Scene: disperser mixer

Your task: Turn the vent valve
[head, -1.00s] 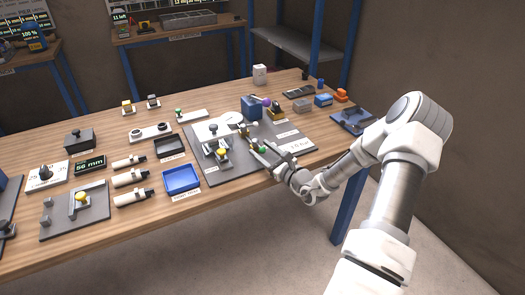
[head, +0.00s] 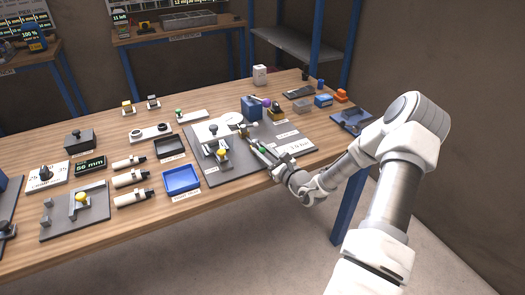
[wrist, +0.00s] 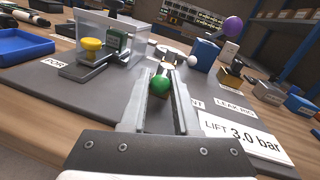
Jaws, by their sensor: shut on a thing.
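The vent valve shows as a round green knob (wrist: 159,86) between my fingers in the wrist view. A label ending in "NT" is beside it, partly hidden by my right finger. My gripper (wrist: 161,76) has one finger on each side of the knob and is shut on it. The base of the valve is mostly hidden. In the head view my gripper (head: 256,147) reaches in low from the right over the grey rig plate (head: 222,177).
A clear box with a yellow knob (wrist: 92,45) stands left of my fingers. A "LIFT 3.0 bar" sign (wrist: 245,138) lies close on the right. A blue block (head: 251,107) and purple ball (head: 266,102) stand behind. A blue tray (head: 181,180) lies left of the plate.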

